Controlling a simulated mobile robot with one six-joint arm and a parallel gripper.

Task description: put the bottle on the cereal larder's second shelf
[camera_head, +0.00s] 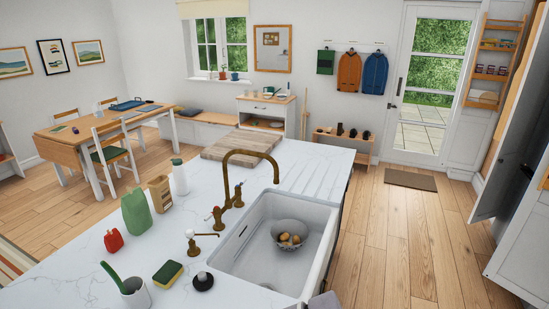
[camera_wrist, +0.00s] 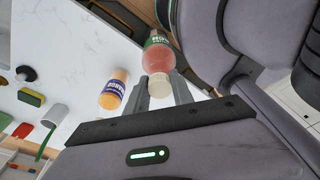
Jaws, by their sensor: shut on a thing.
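My gripper (camera_wrist: 163,92) is shut on the bottle (camera_wrist: 156,53), its fingers on either side of the pale cap. The bottle has a pinkish-red body and a green label, and it points away from the palm in the wrist view. A second bottle (camera_wrist: 113,91), orange with a purple label and a pale cap, is left of the fingers, apart from them. The head view shows neither gripper nor held bottle. A wooden rack (camera_head: 497,61) with several shelves of jars and packets is at its upper right; I cannot tell whether it belongs to the cereal larder.
The white counter (camera_head: 110,270) carries a green jug (camera_head: 136,214), a red container (camera_head: 113,240), a sponge (camera_head: 168,273) and a brush cup (camera_head: 136,294). The sink (camera_head: 270,262) holds a bowl (camera_head: 290,235). Wooden floor (camera_head: 405,240) is clear towards the right-hand cabinets.

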